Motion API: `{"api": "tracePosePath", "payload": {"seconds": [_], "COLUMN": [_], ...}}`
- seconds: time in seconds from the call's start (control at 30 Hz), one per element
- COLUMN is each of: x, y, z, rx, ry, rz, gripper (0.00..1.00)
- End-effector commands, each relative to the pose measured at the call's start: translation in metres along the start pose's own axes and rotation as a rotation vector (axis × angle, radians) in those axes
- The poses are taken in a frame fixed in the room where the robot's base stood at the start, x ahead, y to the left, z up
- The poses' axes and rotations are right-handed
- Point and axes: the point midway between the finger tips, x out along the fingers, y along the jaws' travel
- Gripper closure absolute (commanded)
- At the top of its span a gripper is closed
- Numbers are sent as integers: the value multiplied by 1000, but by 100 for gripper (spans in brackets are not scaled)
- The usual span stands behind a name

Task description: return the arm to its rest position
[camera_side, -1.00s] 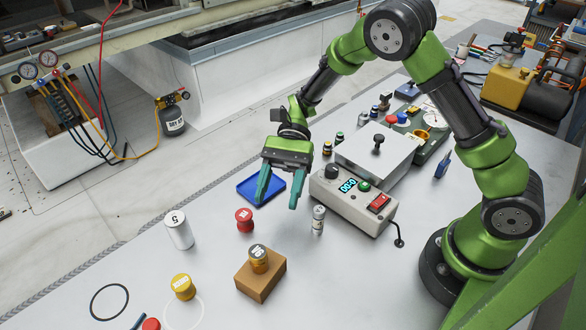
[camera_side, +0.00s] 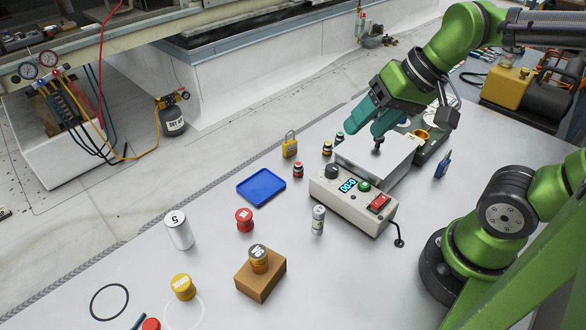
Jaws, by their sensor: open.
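My gripper (camera_side: 372,119) has teal fingers and hangs over the far part of the bench, above the scale with the silver plate (camera_side: 372,158). Its fingers are apart and nothing shows between them. The fingertips are close to the dark knob (camera_side: 377,143) on the plate in the picture; I cannot tell whether they touch it. My green arm reaches in from the upper right and hides part of the bench behind the scale.
A blue tray (camera_side: 261,187) lies empty left of the scale. Nearby stand a yellow padlock (camera_side: 290,145), small bottles, a red weight (camera_side: 244,220), a white cylinder (camera_side: 179,231), and a brass-topped weight (camera_side: 259,258) on a wooden block (camera_side: 262,279). A yellow pump (camera_side: 507,86) stands at the upper right.

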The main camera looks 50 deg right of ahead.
Motion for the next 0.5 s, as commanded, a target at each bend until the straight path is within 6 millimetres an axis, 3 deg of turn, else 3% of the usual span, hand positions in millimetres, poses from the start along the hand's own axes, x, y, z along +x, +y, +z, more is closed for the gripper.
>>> {"api": "tracePosePath", "payload": {"seconds": [0.2,0.5], "x": [-14,-14], "y": [7,7], "z": [-3,-4], "rx": [-75,-78], "ry": [153,158], "rz": [8,8], "gripper": [42,42]}}
